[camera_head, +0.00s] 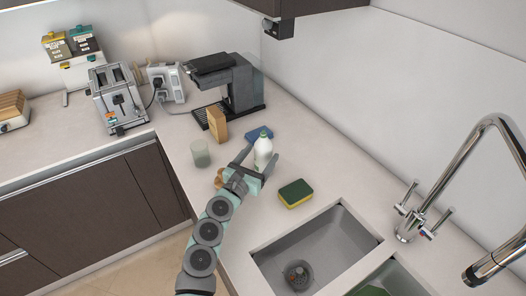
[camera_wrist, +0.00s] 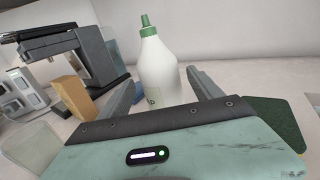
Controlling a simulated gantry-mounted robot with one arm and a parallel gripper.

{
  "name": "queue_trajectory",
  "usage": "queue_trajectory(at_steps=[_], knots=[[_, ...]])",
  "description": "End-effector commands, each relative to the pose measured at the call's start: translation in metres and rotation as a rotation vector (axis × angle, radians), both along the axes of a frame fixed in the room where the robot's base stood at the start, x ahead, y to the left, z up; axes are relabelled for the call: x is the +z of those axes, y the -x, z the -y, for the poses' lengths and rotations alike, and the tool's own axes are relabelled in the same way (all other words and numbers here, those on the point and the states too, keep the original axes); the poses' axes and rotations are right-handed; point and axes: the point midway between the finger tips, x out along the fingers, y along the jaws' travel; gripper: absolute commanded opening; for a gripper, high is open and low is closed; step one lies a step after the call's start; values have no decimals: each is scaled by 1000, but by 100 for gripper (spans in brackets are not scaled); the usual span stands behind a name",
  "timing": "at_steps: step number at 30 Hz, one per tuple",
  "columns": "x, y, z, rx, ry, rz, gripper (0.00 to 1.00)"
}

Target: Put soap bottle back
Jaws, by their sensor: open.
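A white soap bottle (camera_head: 263,152) with a green cap stands upright on the counter, left of the sink. My gripper (camera_head: 257,158) is open, with its two fingers pointing at the bottle. In the wrist view the bottle (camera_wrist: 159,72) stands between the two fingers of the gripper (camera_wrist: 163,84), with gaps showing on both sides. The bottle's base is hidden behind the gripper body. I cannot tell whether either finger touches it.
A green-yellow sponge (camera_head: 295,193) lies right of my gripper, before the sink (camera_head: 262,262). A glass (camera_head: 200,153), a tan block (camera_head: 217,123) and a blue sponge (camera_head: 259,133) are close by. A coffee machine (camera_head: 240,82) and a toaster (camera_head: 117,97) stand behind. A tall faucet (camera_head: 485,128) rises at right.

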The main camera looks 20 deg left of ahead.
Motion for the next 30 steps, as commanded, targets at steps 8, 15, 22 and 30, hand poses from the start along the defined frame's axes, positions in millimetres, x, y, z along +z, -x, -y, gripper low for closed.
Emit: queue_trajectory(at_steps=[8,15,22,30], knots=[[-3,51,-5,-1,-2,-5,74],[-1,86,-8,-1,0,-3,74],[-1,96,-9,0,3,-1,74],[-1,96,-8,-1,3,-1,74]])
